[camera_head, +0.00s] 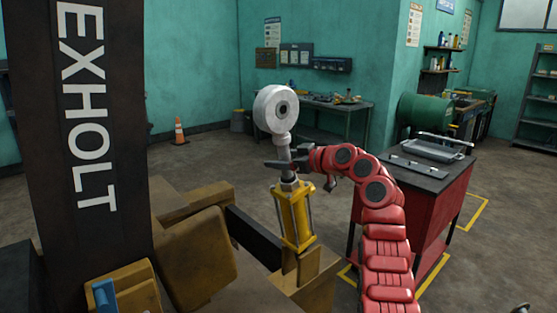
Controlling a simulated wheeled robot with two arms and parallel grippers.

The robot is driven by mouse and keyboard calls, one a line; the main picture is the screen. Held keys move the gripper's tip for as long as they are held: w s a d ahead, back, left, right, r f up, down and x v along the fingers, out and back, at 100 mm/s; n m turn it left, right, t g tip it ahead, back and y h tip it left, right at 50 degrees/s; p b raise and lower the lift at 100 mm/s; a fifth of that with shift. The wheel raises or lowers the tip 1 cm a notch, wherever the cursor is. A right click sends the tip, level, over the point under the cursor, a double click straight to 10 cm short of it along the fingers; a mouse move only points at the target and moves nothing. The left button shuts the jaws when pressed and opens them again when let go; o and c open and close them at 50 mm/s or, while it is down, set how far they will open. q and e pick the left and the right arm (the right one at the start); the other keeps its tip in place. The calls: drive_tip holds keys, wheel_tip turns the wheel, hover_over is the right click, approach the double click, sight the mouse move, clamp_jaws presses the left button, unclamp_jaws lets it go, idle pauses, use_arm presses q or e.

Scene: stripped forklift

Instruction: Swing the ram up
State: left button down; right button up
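The ram has a yellow cylinder body (295,215), a grey rod and a large round pale eye (276,109) at its top. It stands nearly upright, leaning slightly left toward the top. Its lower end sits in a brown-yellow bracket (305,280) on the forklift. My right gripper (284,164) comes in from the right at the end of the red arm. Its dark fingers are closed around the grey rod, between the eye and the yellow body. My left gripper is not in view.
A dark forklift upright marked EXHOLT (85,110) fills the left side. A brown-yellow seat-like block (195,255) and a blue part (105,295) are low left. A red cart (430,210) with a tray stands right. A green workbench (325,105) is behind.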

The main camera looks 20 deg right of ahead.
drive_tip(key=shift+s+a, duration=0.1)
drive_tip(key=shift+a, duration=0.1)
drive_tip(key=shift+s, duration=0.15)
drive_tip(key=b+v, duration=0.4)
drive_tip(key=v, duration=1.3)
drive_tip(key=shift+d, duration=0.35)
